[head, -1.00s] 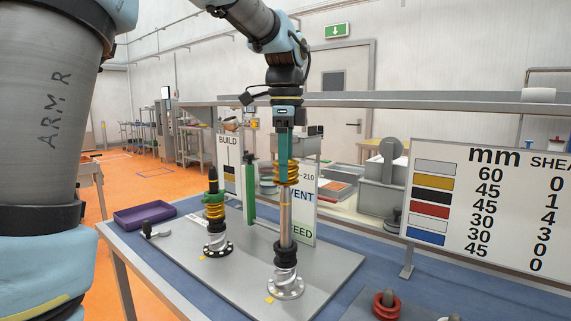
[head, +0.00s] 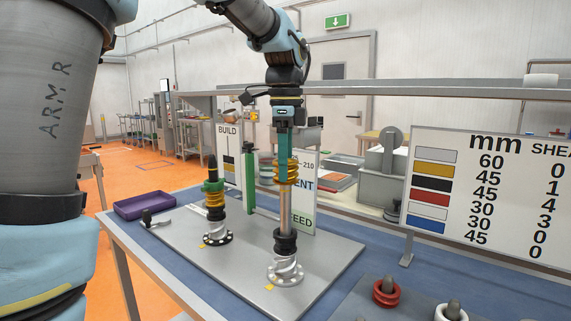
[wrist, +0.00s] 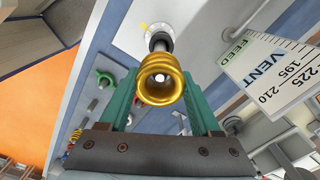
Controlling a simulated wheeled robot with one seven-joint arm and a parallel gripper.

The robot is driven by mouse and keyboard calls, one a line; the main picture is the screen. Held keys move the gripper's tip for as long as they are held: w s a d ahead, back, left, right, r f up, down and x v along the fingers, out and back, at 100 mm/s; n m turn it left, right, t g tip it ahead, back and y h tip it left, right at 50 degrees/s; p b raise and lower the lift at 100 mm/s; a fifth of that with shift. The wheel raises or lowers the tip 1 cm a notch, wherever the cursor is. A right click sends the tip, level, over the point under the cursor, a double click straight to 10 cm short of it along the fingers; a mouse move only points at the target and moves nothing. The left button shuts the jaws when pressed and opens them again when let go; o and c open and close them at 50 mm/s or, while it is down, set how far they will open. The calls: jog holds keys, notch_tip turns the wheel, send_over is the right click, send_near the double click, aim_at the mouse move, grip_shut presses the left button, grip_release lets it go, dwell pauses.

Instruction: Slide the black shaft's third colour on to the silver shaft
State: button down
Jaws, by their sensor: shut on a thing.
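My gripper (head: 286,165) is shut on a gold ribbed element (head: 287,175), which also shows between the green fingers in the wrist view (wrist: 160,82). The silver shaft (head: 286,212) stands upright below it and appears to enter its bore; a bright round end shows inside the bore in the wrist view. Lower on this shaft sit a black element (head: 285,241) and a silver screw element (head: 285,265). The black-tipped shaft (head: 212,165) stands to the left, carrying a green collar (head: 212,187), a gold element (head: 214,200) and silver pieces at its base.
A tall green post (head: 249,182) and a white BUILD board (head: 229,150) stand behind the shafts. A purple tray (head: 144,206) lies at the left. A red element (head: 386,292) is at the front right, below the colour chart (head: 480,190). The grey plate (head: 325,255) is bare at right.

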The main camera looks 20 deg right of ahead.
aim_at(285, 206)
jog(key=shift+f, duration=0.1)
jog(key=shift+f+b, duration=2.8)
jog(key=shift+f, duration=1.95)
grip_release()
notch_tip(285, 206, up, 11)
jog(key=shift+f, duration=0.1)
